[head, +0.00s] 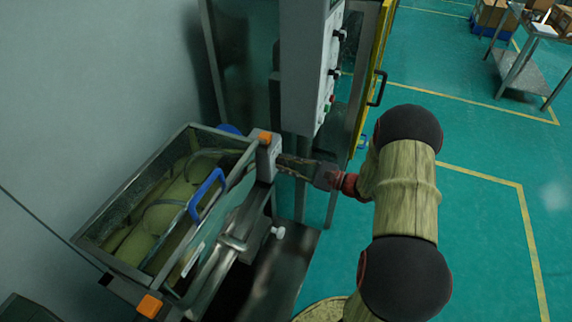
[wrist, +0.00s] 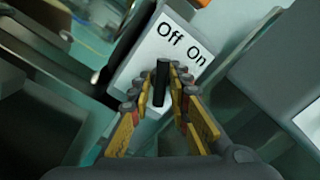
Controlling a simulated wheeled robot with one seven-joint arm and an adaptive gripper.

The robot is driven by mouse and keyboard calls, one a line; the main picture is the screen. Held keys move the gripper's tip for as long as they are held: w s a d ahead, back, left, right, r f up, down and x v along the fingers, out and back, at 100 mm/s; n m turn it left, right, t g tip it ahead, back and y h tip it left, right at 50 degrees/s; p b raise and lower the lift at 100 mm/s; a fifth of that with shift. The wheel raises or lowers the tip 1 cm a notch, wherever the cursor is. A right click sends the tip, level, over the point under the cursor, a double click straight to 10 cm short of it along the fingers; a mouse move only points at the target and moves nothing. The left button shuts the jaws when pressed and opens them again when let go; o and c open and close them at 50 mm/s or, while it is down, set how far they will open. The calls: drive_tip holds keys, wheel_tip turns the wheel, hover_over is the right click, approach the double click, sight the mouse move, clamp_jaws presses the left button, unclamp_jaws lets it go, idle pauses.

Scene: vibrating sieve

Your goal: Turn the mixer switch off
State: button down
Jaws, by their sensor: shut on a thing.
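The mixer switch (wrist: 161,84) is a black lever on a white plate marked "Off" and "On" in the wrist view. It stands upright in that picture, below the lettering, and I cannot tell for sure which mark it is set to. My gripper (wrist: 156,79) is shut on the lever, with one finger on each side. In the head view, my gripper (head: 284,165) reaches from the right to the grey switch box (head: 267,158) at the corner of the mixer (head: 100,225). The switch itself is hidden there.
The mixer's trough has a blue handle (head: 206,194) and orange corner blocks (head: 149,306). A tall control panel (head: 322,75) with knobs stands just behind my gripper. A yellow-edged door (head: 375,80) is beside it.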

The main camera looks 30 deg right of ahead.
idle(0.4)
drive_tip(key=c, duration=1.7)
unclamp_jaws()
drive_tip(key=shift+o, duration=0.2)
drive_tip(key=v, duration=1.2)
